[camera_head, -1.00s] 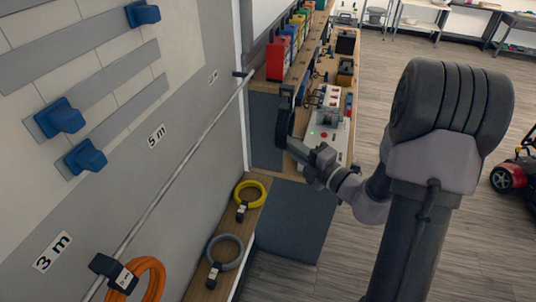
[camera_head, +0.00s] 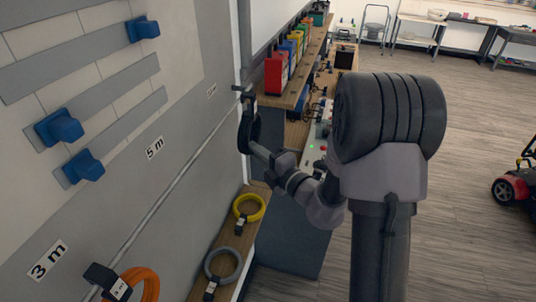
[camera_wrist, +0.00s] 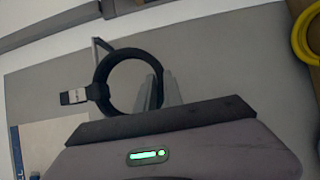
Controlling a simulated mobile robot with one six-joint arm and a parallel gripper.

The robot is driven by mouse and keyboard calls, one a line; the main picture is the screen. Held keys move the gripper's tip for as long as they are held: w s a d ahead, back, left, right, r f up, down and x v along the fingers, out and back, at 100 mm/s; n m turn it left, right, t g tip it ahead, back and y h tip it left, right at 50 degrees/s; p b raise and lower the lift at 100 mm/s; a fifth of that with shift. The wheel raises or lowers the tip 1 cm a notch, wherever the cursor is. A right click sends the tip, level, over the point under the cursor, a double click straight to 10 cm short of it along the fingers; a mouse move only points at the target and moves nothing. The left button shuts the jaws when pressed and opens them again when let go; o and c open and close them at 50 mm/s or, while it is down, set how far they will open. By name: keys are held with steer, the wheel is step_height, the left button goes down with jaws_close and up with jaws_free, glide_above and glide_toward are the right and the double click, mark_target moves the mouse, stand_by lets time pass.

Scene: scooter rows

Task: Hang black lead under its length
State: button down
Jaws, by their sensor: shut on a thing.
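My gripper (camera_head: 254,147) is shut on the black lead (camera_head: 245,133), a coiled ring held upright close to the wall at the rail's far end. In the wrist view the fingers (camera_wrist: 158,92) grip one side of the black ring (camera_wrist: 97,78); its tag (camera_wrist: 74,97) sticks out on the opposite side, too small to read. A thin rail (camera_head: 172,192) runs along the wall below the labels "3 m" (camera_head: 48,259), "5 m" (camera_head: 155,147) and a farther one (camera_head: 211,90) I cannot read. Whether the ring touches the rail is unclear.
An orange coil (camera_head: 151,286) hangs at the near end by "3 m". A yellow coil (camera_head: 262,209) and a grey coil (camera_head: 238,264) lie on the wooden shelf below. A bench (camera_head: 296,95) with coloured boxes stands just beyond my gripper.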

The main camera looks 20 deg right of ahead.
steer(key=w+a, duration=0.2)
steer(key=a, duration=0.1)
steer(key=shift+w+a+f+b, duration=0.15)
steer(key=shift+w+f+b, duration=0.05)
steer(key=shift+f+b, duration=0.55)
steer(key=shift+f, duration=0.25)
steer(key=c, duration=1.4)
jaws_free()
steer(key=shift+s, duration=0.1)
